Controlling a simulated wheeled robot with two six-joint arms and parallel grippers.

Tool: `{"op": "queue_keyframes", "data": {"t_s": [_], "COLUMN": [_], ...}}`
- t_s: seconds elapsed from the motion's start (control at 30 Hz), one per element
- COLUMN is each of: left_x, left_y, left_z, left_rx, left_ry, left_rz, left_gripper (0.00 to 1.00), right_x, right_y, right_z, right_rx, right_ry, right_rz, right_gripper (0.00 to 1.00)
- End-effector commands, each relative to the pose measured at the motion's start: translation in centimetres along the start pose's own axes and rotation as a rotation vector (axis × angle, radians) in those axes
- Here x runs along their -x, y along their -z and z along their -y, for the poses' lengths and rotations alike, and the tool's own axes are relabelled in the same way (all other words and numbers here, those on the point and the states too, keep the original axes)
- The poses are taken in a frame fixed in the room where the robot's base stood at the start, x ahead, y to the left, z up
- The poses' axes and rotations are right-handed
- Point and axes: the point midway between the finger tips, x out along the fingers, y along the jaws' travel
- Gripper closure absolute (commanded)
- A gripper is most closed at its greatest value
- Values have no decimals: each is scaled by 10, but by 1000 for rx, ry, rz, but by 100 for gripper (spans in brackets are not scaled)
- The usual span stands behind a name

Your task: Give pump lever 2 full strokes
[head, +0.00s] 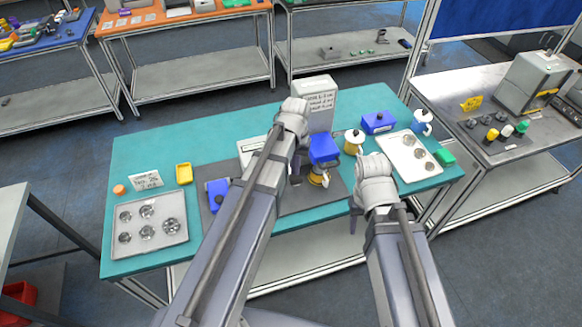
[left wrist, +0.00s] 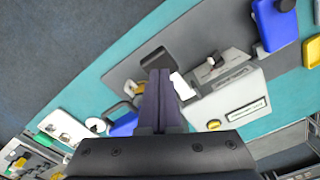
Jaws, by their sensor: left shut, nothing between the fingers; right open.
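A pale grey machine (left wrist: 240,108) with a label plate stands on the grey mat; its label face also shows in the head view (head: 250,149), partly hidden by my left arm.
On the teal table are a tray of round parts (head: 147,236), a yellow bin (head: 184,173), a blue box (head: 217,190), a blue-topped device (head: 323,148), a blue bin (head: 378,122) and a pale tray (head: 410,170).

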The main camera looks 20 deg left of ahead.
Motion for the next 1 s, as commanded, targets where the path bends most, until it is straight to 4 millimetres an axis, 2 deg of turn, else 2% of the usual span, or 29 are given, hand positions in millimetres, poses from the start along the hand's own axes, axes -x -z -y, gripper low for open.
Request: {"op": "queue_keyframes", "data": {"t_s": [0.47,1.0], "left_x": [-3,-42], "left_y": [0,1], "left_z": [0,0], "left_rx": [0,1], "left_ry": [0,1], "left_rz": [0,-2], "left_gripper": [100,100], "right_x": [-3,-42], "right_y": [0,3], "right_z": [0,4], "right_rx": [0,-1], "right_ry": [0,0], "right_rz": [0,-2], "right_gripper": [50,50]}}
